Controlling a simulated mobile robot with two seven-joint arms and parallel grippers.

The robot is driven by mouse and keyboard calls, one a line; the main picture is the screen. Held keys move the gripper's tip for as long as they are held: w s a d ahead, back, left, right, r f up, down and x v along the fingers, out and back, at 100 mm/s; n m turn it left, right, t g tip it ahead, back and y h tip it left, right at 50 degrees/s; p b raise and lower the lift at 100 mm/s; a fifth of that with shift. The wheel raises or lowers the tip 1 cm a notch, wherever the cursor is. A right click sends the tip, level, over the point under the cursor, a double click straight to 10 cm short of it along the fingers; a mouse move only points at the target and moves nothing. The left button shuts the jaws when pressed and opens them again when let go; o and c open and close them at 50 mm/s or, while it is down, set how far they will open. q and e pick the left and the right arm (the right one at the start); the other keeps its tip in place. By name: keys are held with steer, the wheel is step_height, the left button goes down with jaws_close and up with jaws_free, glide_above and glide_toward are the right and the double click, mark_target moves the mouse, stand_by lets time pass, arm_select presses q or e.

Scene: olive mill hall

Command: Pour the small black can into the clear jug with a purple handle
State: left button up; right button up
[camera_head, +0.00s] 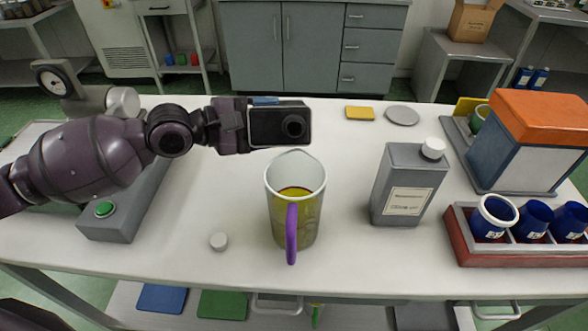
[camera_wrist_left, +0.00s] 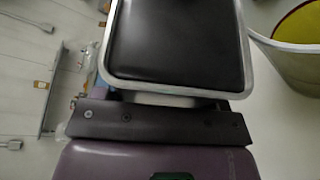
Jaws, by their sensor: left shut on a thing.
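The small black can (camera_head: 268,127) is in my left gripper (camera_head: 246,122), which is shut on it from the left. The can is tipped over, with a round dark opening facing the head camera. It is above and just behind the rim of the clear jug (camera_head: 308,222). The jug stands upright on the table with its purple handle (camera_head: 292,235) toward me and holds yellow-green liquid. No stream shows between can and jug. In the left wrist view the can (camera_wrist_left: 178,45) fills the upper middle and part of the jug (camera_wrist_left: 270,53) shows at right. My right gripper is not in view.
A grey labelled canister (camera_head: 390,178) stands right of the jug. A red rack (camera_head: 505,252) with blue cups and an orange-topped machine (camera_head: 545,117) are at right. A green-button box (camera_head: 112,226) is at left.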

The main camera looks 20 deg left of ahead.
arm_select(q)
steer(key=shift+s+d+r+n+p, duration=0.1)
steer(key=shift+s+r+n+p, duration=0.25)
steer(key=shift+r+p, duration=0.3)
steer(key=shift+s+d+f+n+g+p, duration=0.1)
steer(key=shift+s+f+n+g+p, duration=0.15)
steer(key=shift+f+n+g+p, duration=0.45)
steer(key=shift+s+r+n+p, duration=0.2)
steer(key=shift+n+p, duration=0.45)
steer(key=shift+p, duration=0.3)
steer(key=shift+w+f+g, duration=0.1)
steer(key=shift+f+g, duration=0.1)
steer(key=shift+g, duration=0.2)
steer(key=f, duration=0.1)
steer(key=f+n+g, duration=0.1)
steer(key=f+n, duration=0.1)
steer(key=f, duration=0.1)
steer(key=shift+w+p, duration=0.35)
steer(key=f+n+g+p, duration=0.2)
steer(key=n+p, duration=0.1)
steer(key=shift+w+f, duration=0.1)
steer(key=shift+w, duration=0.2)
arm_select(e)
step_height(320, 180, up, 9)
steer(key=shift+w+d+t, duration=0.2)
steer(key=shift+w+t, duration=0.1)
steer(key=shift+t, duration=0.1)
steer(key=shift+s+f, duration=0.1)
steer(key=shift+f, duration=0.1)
